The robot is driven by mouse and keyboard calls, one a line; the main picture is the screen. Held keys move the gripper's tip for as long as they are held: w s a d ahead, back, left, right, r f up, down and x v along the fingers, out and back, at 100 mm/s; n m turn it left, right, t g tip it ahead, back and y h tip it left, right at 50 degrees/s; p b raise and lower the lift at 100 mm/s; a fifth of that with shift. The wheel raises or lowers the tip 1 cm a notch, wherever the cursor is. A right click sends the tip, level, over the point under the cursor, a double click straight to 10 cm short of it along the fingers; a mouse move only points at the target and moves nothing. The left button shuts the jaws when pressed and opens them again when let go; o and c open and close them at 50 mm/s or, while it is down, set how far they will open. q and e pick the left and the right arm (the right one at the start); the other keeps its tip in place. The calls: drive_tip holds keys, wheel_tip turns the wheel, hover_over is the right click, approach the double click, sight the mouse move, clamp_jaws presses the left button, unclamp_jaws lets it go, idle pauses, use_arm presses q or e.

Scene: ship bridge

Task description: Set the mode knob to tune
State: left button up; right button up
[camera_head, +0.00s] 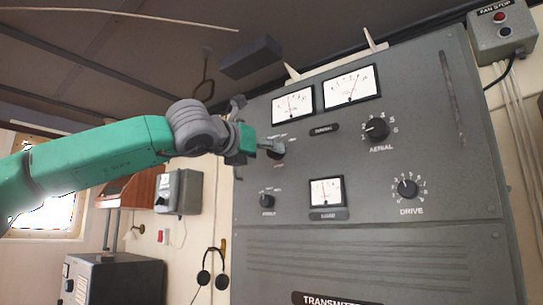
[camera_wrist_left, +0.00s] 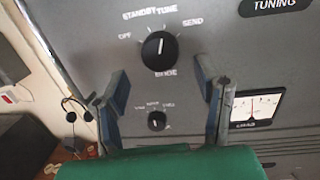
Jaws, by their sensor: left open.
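The mode knob (camera_wrist_left: 159,49) is a round black knob on the grey transmitter panel, with OFF, STANDBY, TUNE and SEND printed around its top and MODE below. Its white mark points roughly upward, near STANDBY and TUNE; I cannot tell the exact setting. In the head view the knob (camera_head: 278,151) is partly hidden by my left gripper (camera_head: 268,146). In the left wrist view my left gripper (camera_wrist_left: 162,74) is open, its fingers apart to either side below the knob, with nothing between them. My right gripper is in neither view.
A smaller knob (camera_wrist_left: 157,120) sits below the mode knob. A dial meter (camera_wrist_left: 257,107) is to its right. The aerial knob (camera_head: 376,129) and drive knob (camera_head: 407,188) are further right. Headphones (camera_head: 212,270) hang on the wall left of the transmitter cabinet (camera_head: 350,225).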

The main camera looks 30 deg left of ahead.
use_arm(q)
drive_tip(key=s, duration=0.8)
drive_tip(key=shift+s+a+f, duration=0.15)
drive_tip(key=shift+a+f, duration=0.05)
drive_tip(key=shift+f, duration=0.2)
drive_tip(key=shift+d, duration=0.1)
